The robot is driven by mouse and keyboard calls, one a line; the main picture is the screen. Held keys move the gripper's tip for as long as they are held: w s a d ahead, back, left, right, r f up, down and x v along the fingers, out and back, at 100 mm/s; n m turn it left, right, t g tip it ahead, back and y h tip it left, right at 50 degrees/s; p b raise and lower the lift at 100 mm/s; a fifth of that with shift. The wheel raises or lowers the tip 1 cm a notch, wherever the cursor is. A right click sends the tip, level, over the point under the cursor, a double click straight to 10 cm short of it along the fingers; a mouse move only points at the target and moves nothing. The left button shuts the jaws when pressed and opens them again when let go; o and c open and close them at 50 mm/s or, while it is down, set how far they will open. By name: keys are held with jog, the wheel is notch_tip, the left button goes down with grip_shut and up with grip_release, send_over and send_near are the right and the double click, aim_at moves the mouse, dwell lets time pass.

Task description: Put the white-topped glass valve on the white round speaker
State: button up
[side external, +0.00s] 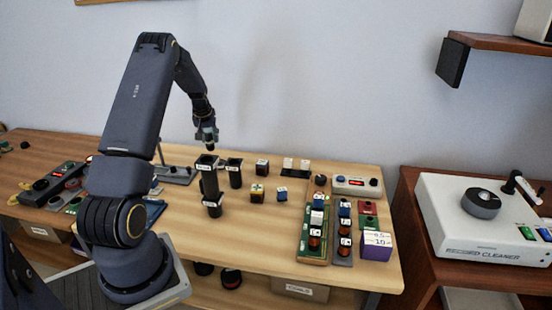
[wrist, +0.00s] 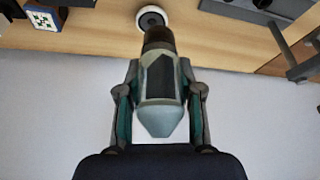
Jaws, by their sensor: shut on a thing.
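My gripper (side external: 207,138) is above the wooden table, shut on a glass valve. In the wrist view, the gripper (wrist: 160,78) has one finger on each side of the valve (wrist: 161,118). The valve has a pale, tapered end, a dark plate inside, and a brown end pointing away from the wrist. A white round thing with a dark centre, likely the speaker (wrist: 143,13), shows just beyond the brown end and is partly covered by it. The valve looks apart from the table. I cannot make out the white round speaker in the side view.
Black cylinders (side external: 211,184) stand on the table (side external: 262,227) near and below my gripper. Small labelled blocks (side external: 256,193) stand right of them. A green board (side external: 304,258) with several parts, a purple box (side external: 377,245) and a white-topped device (side external: 356,187) fill the right side.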

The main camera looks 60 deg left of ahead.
jog(key=w+a+f, duration=0.1)
jog(key=f, duration=0.1)
jog(key=w+a+f, duration=0.3)
jog(key=a+f, duration=0.1)
jog(key=shift+w+f, duration=0.25)
jog(key=shift+w, duration=0.1)
jog(key=shift+w+a+f, duration=0.1)
jog(key=shift+a+f, duration=0.05)
jog(key=shift+f, duration=1.55)
jog(key=o, duration=1.2)
jog(key=shift+f, duration=0.15)
jog(key=shift+c, duration=0.2)
